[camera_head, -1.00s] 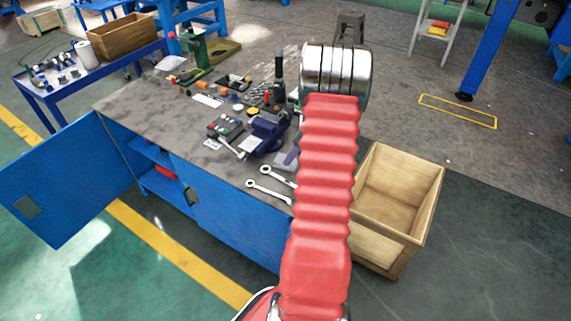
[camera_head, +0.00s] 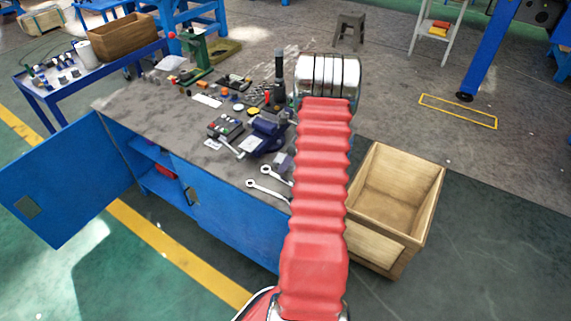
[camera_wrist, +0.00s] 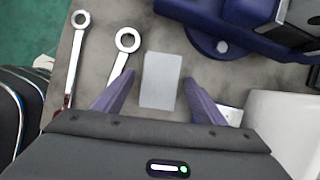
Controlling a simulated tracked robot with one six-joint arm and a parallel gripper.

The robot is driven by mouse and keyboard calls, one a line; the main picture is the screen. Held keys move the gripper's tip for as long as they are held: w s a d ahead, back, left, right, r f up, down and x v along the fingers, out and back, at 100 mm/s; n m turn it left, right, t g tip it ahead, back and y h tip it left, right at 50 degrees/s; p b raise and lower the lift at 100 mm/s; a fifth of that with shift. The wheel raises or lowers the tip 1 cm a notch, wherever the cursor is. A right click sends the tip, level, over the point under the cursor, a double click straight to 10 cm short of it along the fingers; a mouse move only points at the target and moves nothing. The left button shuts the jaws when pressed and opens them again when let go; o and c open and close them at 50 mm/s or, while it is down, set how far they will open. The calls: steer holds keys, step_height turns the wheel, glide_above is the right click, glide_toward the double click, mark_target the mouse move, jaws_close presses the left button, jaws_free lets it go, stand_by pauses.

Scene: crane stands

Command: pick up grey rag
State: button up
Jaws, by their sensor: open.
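In the wrist view, a flat light grey rectangle, which looks like the grey rag (camera_wrist: 161,80), lies on the worn grey bench top. My gripper (camera_wrist: 158,77) is open, with its two purple-grey fingers on either side of the rag's lower part. I cannot tell the height of the fingertips above the bench, and no contact with the rag shows. In the head view, my red sleeved arm hides most of this spot.
Two wrenches (camera_wrist: 75,60) (camera_wrist: 122,57) lie left of the rag. A blue vise (camera_wrist: 222,38) stands close at the upper right; it also shows in the head view (camera_head: 268,132). A white object (camera_wrist: 275,125) is at right. An open wooden crate (camera_head: 378,245) stands beside the bench.

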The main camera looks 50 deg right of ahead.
steer(key=shift+c, duration=0.5)
steer(key=c, duration=1)
steer(key=shift+c, duration=0.2)
step_height(320, 180, up, 10)
